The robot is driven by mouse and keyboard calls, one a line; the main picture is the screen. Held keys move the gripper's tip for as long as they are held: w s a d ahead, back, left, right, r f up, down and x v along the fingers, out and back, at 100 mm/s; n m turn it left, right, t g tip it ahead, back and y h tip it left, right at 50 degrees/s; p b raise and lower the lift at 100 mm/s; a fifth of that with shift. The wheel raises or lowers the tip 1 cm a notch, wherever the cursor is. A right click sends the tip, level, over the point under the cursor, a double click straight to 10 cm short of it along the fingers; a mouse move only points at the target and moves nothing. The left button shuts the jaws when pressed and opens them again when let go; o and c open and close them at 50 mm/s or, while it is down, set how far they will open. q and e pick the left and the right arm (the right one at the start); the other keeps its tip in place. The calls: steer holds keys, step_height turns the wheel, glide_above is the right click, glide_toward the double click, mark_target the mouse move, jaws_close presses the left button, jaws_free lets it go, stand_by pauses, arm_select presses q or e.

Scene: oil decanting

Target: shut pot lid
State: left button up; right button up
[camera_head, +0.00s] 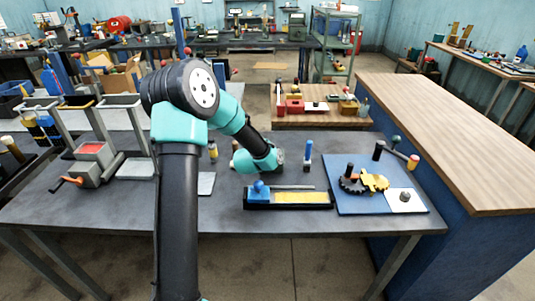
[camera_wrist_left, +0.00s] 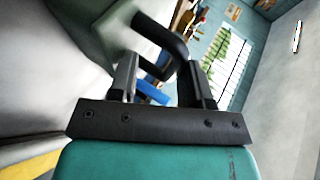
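I cannot make out a pot or its lid in the head view; my arm covers part of the table. In the left wrist view, a dark bent handle-like bar (camera_wrist_left: 165,38) rises from a blurred pale grey-green surface (camera_wrist_left: 118,28). I cannot tell if this is the lid. My left gripper (camera_wrist_left: 163,75) has its two dark fingers well apart, with the bar just beyond and partly between them. I cannot tell if they touch. In the head view the left fingers are hidden beyond my wrist. My right gripper is not in view.
On the grey table (camera_head: 130,205) stand a grey crank box (camera_head: 90,163), a black tray with a yellow strip (camera_head: 300,198), a blue-handled upright tool (camera_head: 308,157) and a blue board with gears (camera_head: 350,200). A wooden counter (camera_head: 440,130) borders the right side. The table's front middle is clear.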

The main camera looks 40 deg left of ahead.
arm_select(q)
steer(key=shift+s+f, duration=0.1)
steer(key=shift+s, duration=0.05)
steer(key=v, duration=1.7)
steer(key=shift+r, duration=0.2)
steer(key=shift+d, duration=0.1)
